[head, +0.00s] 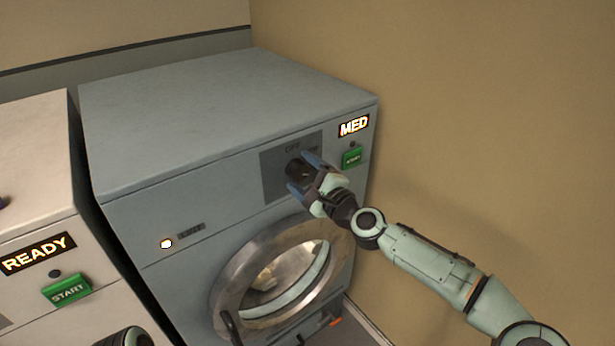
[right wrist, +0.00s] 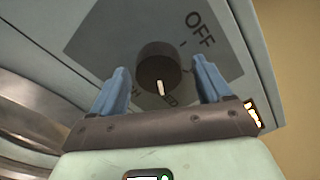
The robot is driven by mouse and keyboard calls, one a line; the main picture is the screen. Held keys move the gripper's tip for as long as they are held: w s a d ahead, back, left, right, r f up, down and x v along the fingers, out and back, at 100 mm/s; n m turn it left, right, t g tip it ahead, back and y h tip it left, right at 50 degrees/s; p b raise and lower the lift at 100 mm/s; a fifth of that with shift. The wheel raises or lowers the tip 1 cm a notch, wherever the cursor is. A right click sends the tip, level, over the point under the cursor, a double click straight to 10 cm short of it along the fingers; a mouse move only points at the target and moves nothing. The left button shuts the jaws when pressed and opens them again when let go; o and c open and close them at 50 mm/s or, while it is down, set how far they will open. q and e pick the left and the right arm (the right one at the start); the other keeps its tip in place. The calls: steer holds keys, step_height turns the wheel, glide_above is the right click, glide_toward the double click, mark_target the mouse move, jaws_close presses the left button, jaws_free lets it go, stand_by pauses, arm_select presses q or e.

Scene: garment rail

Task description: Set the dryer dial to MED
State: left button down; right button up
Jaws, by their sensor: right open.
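The dryer (head: 230,110) is the grey-blue machine by the wall, and its lit display (head: 353,126) reads MED. The round dark dial (right wrist: 157,66) sits on a grey panel (head: 271,178) on the dryer's front. Its white pointer mark faces my wrist, away from the OFF label (right wrist: 200,29), toward a label partly hidden by my gripper. My right gripper (right wrist: 160,82) is open, one blue finger on each side of the dial, with visible gaps in the wrist view. In the head view the right gripper (head: 303,173) covers part of the dial. My left gripper does not show.
A green START button (head: 352,159) is right of the panel, below the display. The round dryer door (head: 225,290) is below the dial. A white machine (head: 35,160) with a READY display (head: 38,254) stands at the left. The tan wall (head: 480,120) is close on the right.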

steer(key=shift+s+d+f+b, duration=0.1)
steer(key=shift+s+d+b, duration=0.2)
steer(key=shift+s+d, duration=0.15)
steer(key=b+v, duration=0.2)
steer(key=v, duration=1)
steer(key=shift+b, duration=0.3)
steer(key=shift+s, duration=0.15)
